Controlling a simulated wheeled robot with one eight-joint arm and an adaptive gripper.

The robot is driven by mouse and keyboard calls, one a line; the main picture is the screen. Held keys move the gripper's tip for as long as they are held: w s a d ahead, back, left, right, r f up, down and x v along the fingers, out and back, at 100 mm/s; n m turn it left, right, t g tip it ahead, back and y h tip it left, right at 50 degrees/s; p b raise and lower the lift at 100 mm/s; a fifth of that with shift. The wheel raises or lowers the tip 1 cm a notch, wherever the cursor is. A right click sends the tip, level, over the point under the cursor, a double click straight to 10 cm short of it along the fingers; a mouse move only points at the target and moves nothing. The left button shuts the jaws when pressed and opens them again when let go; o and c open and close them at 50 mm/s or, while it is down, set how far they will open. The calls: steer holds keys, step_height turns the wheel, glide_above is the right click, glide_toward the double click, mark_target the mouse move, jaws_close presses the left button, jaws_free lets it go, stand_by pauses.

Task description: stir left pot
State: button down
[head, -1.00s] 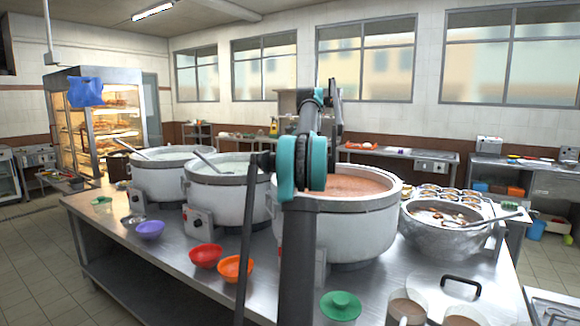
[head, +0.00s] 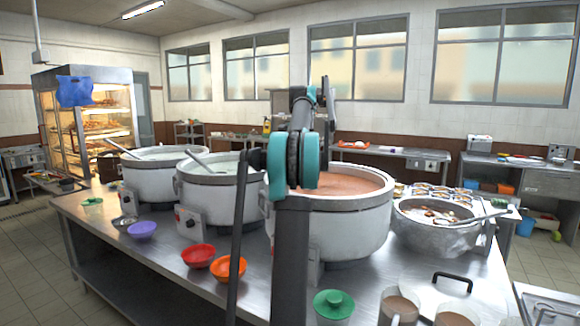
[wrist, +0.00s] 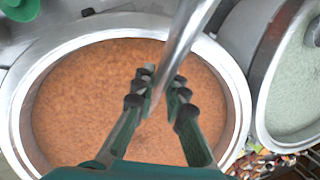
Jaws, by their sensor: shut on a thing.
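Three big white pots stand in a row on the steel table. The left pot (head: 150,182) holds pale congee, with a ladle (head: 123,149) leaning in it. The middle pot (head: 215,195) also holds pale congee and a ladle (head: 194,161). The right pot (head: 350,225) holds reddish-brown congee, which fills much of the wrist view (wrist: 80,110). My gripper (wrist: 160,88) is over this reddish pot, shut on a metal handle (wrist: 187,35). In the head view my arm hides the gripper.
A metal basin (head: 435,235) stands right of the reddish pot. Purple (head: 142,230), red (head: 198,255) and orange (head: 228,268) bowls and a green lidded item (head: 334,304) lie along the table's front. Cups (head: 400,303) stand at front right. Floor shows at left.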

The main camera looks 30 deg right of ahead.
steer(key=shift+a+h, duration=0.1)
steer(key=shift+h, duration=1.1)
steer(key=shift+d, duration=0.35)
